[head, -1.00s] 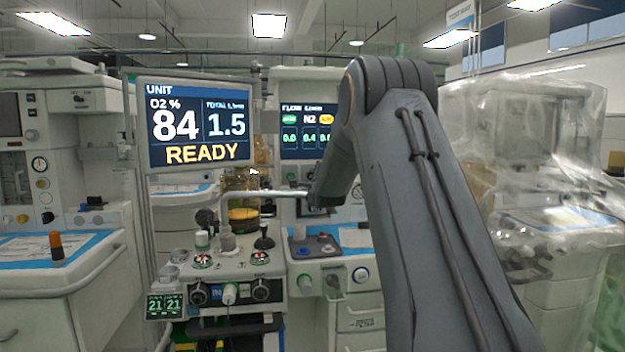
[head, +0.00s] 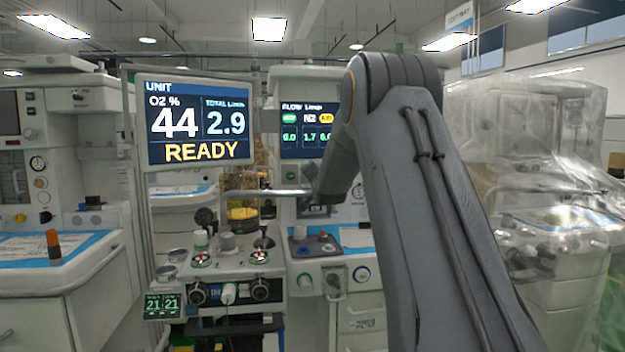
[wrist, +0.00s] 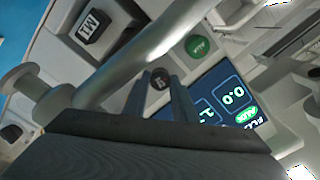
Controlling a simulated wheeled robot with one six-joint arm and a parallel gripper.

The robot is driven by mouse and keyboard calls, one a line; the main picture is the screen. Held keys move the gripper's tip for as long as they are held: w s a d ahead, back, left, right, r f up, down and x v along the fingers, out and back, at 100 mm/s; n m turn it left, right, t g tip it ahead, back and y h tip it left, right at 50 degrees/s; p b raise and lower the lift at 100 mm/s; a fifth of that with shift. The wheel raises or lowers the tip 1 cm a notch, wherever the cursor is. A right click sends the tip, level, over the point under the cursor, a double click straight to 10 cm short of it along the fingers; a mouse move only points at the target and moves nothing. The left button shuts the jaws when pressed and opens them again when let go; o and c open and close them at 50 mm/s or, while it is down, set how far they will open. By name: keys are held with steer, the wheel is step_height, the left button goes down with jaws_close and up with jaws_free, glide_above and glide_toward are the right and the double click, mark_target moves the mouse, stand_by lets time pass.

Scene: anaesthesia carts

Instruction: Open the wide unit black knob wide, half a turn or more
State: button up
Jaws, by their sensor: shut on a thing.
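In the wrist view the black knob (wrist: 160,80) is round and dark with a small pale mark. It sits between the two fingers of my gripper (wrist: 161,77), which is shut on it. A green knob (wrist: 199,47) is beside it on the same pale panel. In the head view my arm covers the knobs, and the gripper's fingertips are hidden. The unit's flow display (head: 308,130) reads about 1.7 in the middle N2 column. The large UNIT screen (head: 199,123) reads O2 44 %, total 2.9, READY.
A grey metal rail (wrist: 150,52) crosses the wrist view close to my gripper. In the head view, a front console with dials (head: 230,290) stands low in the middle. A plastic-covered machine (head: 530,170) is on the right, and another cart (head: 60,255) on the left.

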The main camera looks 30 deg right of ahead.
steer(key=shift+a+f+n+b, duration=0.1)
steer(key=shift+n+b, duration=3.9)
steer(key=shift+n, duration=3.3)
steer(key=shift+a+f+n+b, duration=0.1)
steer(key=shift+n+b, duration=3.85)
steer(key=shift+n, duration=3.35)
steer(key=o, duration=0.8)
steer(key=shift+r, duration=0.1)
